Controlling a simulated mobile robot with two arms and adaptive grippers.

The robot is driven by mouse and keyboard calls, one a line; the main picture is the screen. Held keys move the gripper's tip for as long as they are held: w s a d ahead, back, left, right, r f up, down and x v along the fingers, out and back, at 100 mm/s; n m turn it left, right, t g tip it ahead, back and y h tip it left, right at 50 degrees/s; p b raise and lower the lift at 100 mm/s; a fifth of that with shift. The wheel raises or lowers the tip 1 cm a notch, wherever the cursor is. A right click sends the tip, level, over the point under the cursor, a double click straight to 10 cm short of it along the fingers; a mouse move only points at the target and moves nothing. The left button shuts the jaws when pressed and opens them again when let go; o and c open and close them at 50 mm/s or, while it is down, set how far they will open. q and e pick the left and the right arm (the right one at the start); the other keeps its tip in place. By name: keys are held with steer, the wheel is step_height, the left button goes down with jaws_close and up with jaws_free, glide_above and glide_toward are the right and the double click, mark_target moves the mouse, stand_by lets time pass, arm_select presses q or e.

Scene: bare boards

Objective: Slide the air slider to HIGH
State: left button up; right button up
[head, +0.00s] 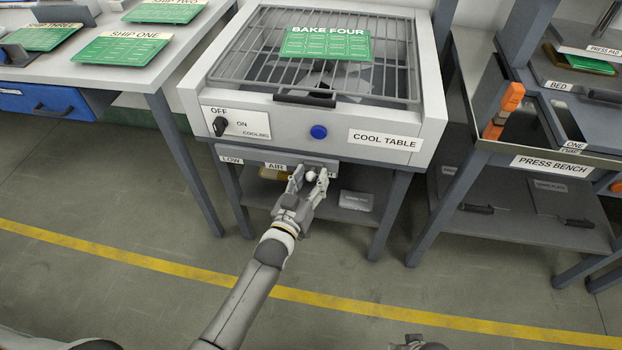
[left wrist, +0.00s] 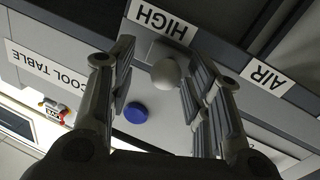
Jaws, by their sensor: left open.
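The air slider's pale round knob (head: 311,176) is on the front of the cool table, right of the AIR label (head: 276,166) and near the right end of its strip. In the left wrist view, the knob (left wrist: 165,74) lies beside the HIGH label (left wrist: 163,19), away from the AIR label (left wrist: 264,76). My left gripper (head: 309,172) is open, with its fingers on either side of the knob; I cannot tell whether either touches it. It partly hides the HIGH end in the head view.
The LOW label (head: 230,159) is at the strip's left end. Above are a cooling switch (head: 220,126) and a blue button (head: 319,132). A green BAKE FOUR board (head: 328,45) lies on the rack. The press bench (head: 550,166) stands right; floor in front is clear.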

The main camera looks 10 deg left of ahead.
arm_select(q)
steer(key=v, duration=1.2)
steer(key=s+a+f+g+y, duration=0.1)
steer(key=s+a+f+g, duration=0.1)
steer(key=s+f+g, duration=0.35)
steer(key=s+a+f+m+g+y, duration=0.1)
steer(key=s+a+f+g, duration=0.1)
steer(key=f, duration=0.6)
steer(key=s+a+f+g+y, duration=0.1)
steer(key=s+a+f+g, duration=0.1)
steer(key=s+f+g, duration=0.3)
steer(key=s+a+f+g+p, duration=0.2)
steer(key=s+p, duration=0.6)
steer(key=s, duration=0.5)
steer(key=s+a+f+m+g+y+p, duration=0.1)
steer(key=s+a+f+p, duration=0.3)
steer(key=s+p, duration=0.5)
steer(key=s+f+g, duration=0.1)
steer(key=s+f, duration=0.1)
steer(key=s, duration=0.2)
steer(key=shift+f, duration=0.2)
arm_select(e)
steer(key=s+d+f, duration=0.1)
steer(key=s, duration=0.8)
steer(key=s+d+f+g, duration=0.1)
steer(key=s+d, duration=0.1)
steer(key=s, duration=0.7)
steer(key=shift+f, duration=0.4)
